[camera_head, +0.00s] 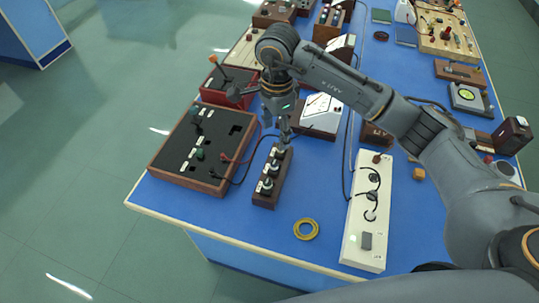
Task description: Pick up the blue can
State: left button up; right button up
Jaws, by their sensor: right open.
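I cannot make out a blue can in the head view. My right gripper (277,127) is open and points down over the blue bench (230,212). It is just behind the far end of a dark block with several silver knobs (269,176). One fingertip overlaps the block's far end in the picture, and I cannot tell whether they touch. Nothing shows between the fingers. My right arm crosses the picture from the lower right and hides part of the bench. My left gripper is not in view.
A black panel in a wooden frame (205,145) lies left of the knob block, with cables between. A yellow ring (306,229) lies near the front edge. A long white box (368,210) stands at right. Meters and instruments crowd the back. Clear bench surrounds the ring.

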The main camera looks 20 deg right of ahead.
jog(key=p, duration=0.2)
send_over(275, 162)
notch_tip(275, 162, down, 7)
jog(key=shift+s+d+r, duration=0.1)
jog(key=shift+s, duration=0.05)
jog(key=shift+f, duration=0.4)
notch_tip(275, 162, down, 3)
jog(key=shift+r+p, duration=0.2)
jog(key=shift+p, duration=0.65)
notch_tip(275, 162, down, 2)
jog(key=shift+f, duration=0.45)
jog(key=c, duration=1)
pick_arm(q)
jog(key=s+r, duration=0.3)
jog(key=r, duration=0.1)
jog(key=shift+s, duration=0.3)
pick_arm(e)
jog(key=shift+c, duration=0.2)
